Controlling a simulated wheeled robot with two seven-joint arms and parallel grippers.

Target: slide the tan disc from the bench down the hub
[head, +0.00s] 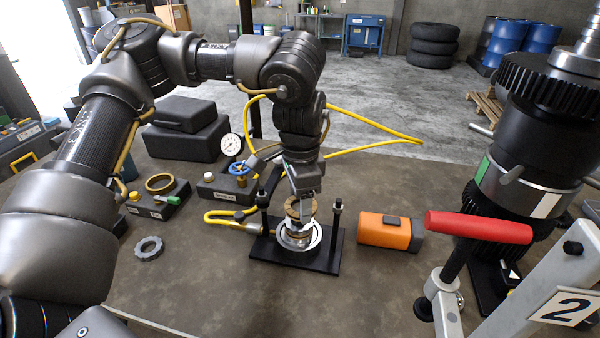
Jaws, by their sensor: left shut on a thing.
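The hub (298,240) stands in a silver ring on a black base plate (334,254) with two upright posts. My left gripper (305,194) points straight down over it, shut on the tan disc (293,211). The disc is at the top of the hub, roughly level; the gripper hides part of it, and I cannot tell how far it sits around the hub. My right gripper is not in view.
A yellow hose (232,218) and a pressure gauge (231,145) are left of the plate. A red-handled clamp (480,227) and a large gear assembly (530,150) fill the right.

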